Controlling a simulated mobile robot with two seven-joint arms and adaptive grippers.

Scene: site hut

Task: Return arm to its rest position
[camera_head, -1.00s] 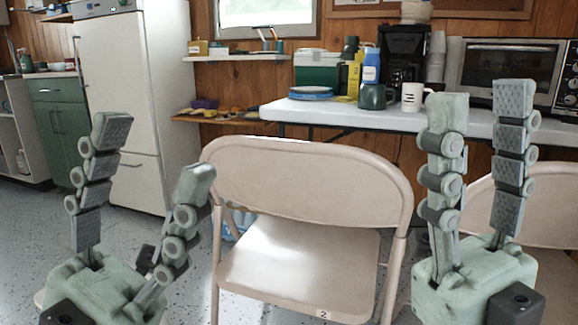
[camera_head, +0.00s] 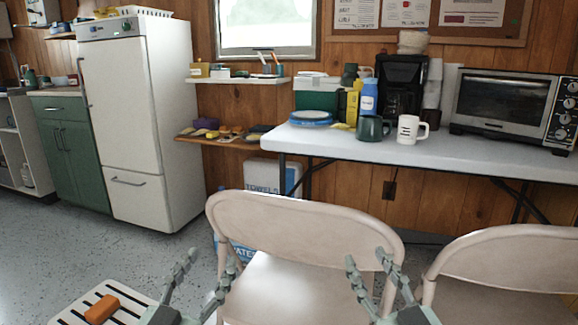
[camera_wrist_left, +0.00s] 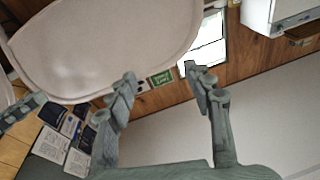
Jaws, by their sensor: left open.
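My left gripper (camera_head: 212,262) is low in the head view, left of centre, with its two fingers spread and nothing between them. Its fingers also show in the left wrist view (camera_wrist_left: 160,74), apart and empty, with a beige chair back beyond them. My right gripper (camera_head: 367,257) is low in the head view, right of centre, in front of the beige folding chair (camera_head: 300,215). Its fingers are apart and hold nothing. Both grippers point up and away from me.
A second folding chair (camera_head: 500,260) stands at the right. Behind is a white table (camera_head: 470,150) with mugs, a coffee maker and a toaster oven (camera_head: 505,103). An orange block (camera_head: 101,309) lies on a slatted white surface (camera_head: 75,312) at the lower left. Floor (camera_head: 110,250) before the fridge is clear.

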